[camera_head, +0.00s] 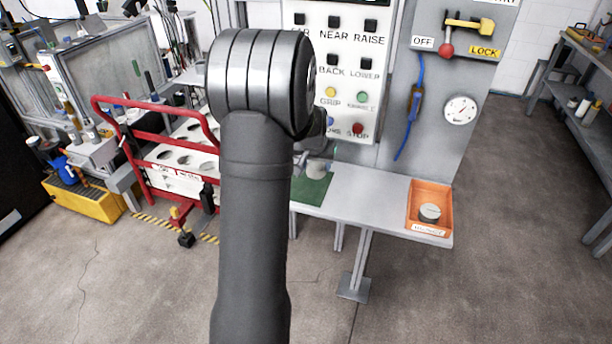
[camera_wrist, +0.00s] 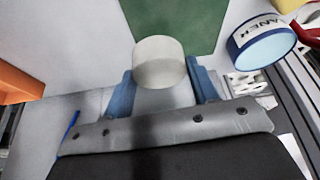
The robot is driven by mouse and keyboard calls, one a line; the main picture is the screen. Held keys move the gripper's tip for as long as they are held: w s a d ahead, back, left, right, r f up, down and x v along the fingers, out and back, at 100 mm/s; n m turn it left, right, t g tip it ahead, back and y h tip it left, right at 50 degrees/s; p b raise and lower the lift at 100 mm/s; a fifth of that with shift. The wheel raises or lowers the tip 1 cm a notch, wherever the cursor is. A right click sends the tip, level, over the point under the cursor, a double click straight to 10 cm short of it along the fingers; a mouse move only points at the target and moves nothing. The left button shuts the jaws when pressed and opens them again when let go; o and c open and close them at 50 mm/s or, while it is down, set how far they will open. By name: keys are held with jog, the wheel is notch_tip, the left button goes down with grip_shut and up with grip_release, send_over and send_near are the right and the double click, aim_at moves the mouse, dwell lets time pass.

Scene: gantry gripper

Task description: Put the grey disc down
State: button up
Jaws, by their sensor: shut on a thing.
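My gripper (camera_wrist: 160,80) is shut on the grey disc (camera_wrist: 158,65), a short pale cylinder between its two blue fingers in the wrist view. A green mat (camera_wrist: 185,22) lies beyond the disc there, and the disc's far side overlaps the mat's near edge in the picture. I cannot tell the height of the disc above the bench. In the head view the green mat (camera_head: 312,190) is on the bench, partly covered by my arm. My arm also hides most of the gripper there.
An orange tray (camera_head: 415,190) with a round grey piece (camera_head: 429,212) stands at the bench's right end. A can labelled CLEANER (camera_wrist: 264,48) stands right of the mat in the wrist view. The control panel (camera_head: 345,90) rises behind. The bench (camera_head: 370,195) between mat and tray is clear.

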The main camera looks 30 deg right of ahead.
jog(key=w, duration=0.1)
jog(key=w+a+f, duration=0.1)
jog(key=w+f, duration=0.1)
jog(key=shift+w+a, duration=0.15)
jog(key=shift+a, duration=0.15)
jog(key=shift+f, duration=2.1)
jog(key=shift+f, duration=0.2)
jog(key=o, duration=1.1)
jog(key=shift+r, duration=0.1)
jog(key=v, duration=1.2)
